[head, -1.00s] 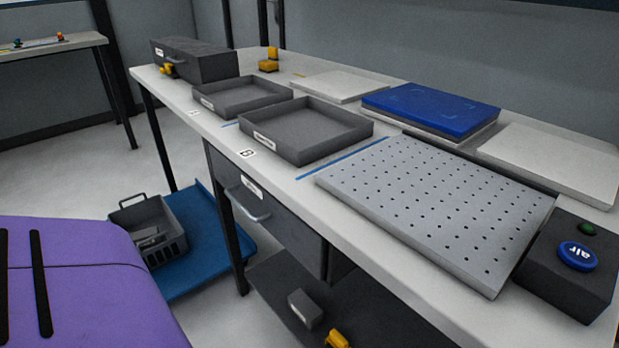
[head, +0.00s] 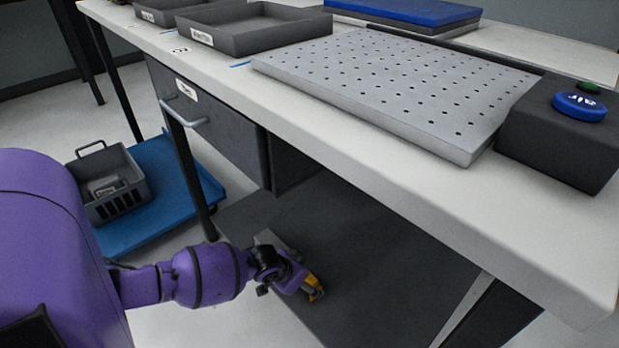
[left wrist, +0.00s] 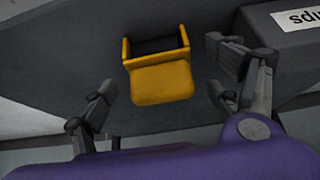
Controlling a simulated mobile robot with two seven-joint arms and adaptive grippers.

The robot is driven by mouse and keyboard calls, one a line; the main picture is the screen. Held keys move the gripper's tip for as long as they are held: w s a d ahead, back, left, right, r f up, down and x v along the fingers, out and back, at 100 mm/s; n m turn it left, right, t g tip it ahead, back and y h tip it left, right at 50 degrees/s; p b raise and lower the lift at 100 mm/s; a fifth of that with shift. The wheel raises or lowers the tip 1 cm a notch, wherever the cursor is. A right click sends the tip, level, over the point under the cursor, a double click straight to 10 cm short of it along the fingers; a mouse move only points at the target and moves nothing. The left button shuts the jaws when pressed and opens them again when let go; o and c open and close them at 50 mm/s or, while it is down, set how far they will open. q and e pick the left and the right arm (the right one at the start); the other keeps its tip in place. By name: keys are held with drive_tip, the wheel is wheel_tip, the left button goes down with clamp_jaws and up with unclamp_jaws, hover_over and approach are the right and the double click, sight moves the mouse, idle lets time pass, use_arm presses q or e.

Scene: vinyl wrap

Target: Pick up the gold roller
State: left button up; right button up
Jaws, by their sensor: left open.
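The gold roller (left wrist: 160,82) lies on the dark lower shelf under the workbench. It has a rounded yellow front and a yellow frame around a dark gap. In the head view it (head: 315,289) is partly hidden by my left gripper (head: 290,277). In the left wrist view my left gripper (left wrist: 160,88) is open, with one finger to each side of the roller and nothing held between them. My right gripper is not in view.
A grey labelled box (left wrist: 285,50) stands close to the right finger on the dark shelf (head: 390,275). The white benchtop (head: 560,235) overhangs the shelf. A drawer (head: 205,120) is at left, and a grey basket (head: 125,200) stands on a blue platform (head: 165,190).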

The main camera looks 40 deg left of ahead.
use_arm(q)
drive_tip(key=shift+b+x, duration=0.4)
drive_tip(key=shift+x, duration=0.6)
drive_tip(key=shift+w+f, duration=0.1)
drive_tip(key=shift+f, duration=0.25)
drive_tip(key=shift+r, duration=0.1)
drive_tip(key=c, duration=1.2)
drive_tip(key=shift+c, duration=0.6)
use_arm(e)
drive_tip(key=shift+s+d+f, duration=0.1)
drive_tip(key=shift+f, duration=0.75)
use_arm(q)
drive_tip(key=shift+r, duration=0.15)
use_arm(e)
drive_tip(key=shift+r, duration=0.1)
